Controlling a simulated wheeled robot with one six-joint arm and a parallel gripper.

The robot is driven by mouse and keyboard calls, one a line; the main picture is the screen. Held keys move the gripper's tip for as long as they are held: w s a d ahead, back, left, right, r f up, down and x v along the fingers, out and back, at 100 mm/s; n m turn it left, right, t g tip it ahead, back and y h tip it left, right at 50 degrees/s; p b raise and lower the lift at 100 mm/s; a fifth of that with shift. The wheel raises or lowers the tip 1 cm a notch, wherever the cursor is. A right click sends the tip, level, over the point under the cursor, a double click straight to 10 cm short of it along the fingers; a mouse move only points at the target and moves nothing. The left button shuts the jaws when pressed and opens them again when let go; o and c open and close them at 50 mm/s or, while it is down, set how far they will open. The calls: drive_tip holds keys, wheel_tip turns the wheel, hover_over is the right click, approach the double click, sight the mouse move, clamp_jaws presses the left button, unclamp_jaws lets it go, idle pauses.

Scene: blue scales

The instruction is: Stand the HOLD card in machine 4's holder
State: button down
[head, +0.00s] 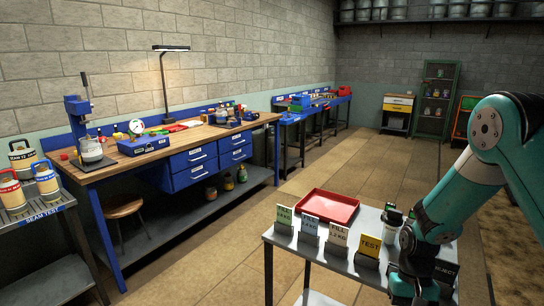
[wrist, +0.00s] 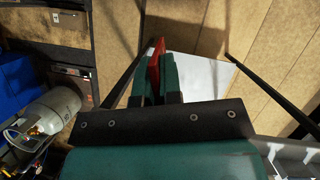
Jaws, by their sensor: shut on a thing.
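My gripper (wrist: 156,78) shows in the wrist view with its green fingers close together, shut on a thin red card (wrist: 155,52) seen nearly edge-on. I take it as the HOLD card; its lettering is not readable. In the head view the wrist end of my arm is low at the right, by the small grey table, and the fingertips and held card are hidden there. Machine 4 and its holder cannot be told apart in either view.
The grey table (head: 345,262) carries a red tray (head: 326,207) and a row of standing cards, including TEST (head: 370,246) and REJECT (head: 446,272). A long blue workbench (head: 180,140) runs along the wall. A gas cylinder (wrist: 47,112) shows in the wrist view. Open floor lies between.

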drive_tip(key=f+n, duration=0.1)
drive_tip(key=s+n, duration=0.1)
drive_tip(key=f+n+h, duration=0.1)
drive_tip(key=shift+s+a+f, duration=0.2)
drive_tip(key=shift+a+f, duration=0.1)
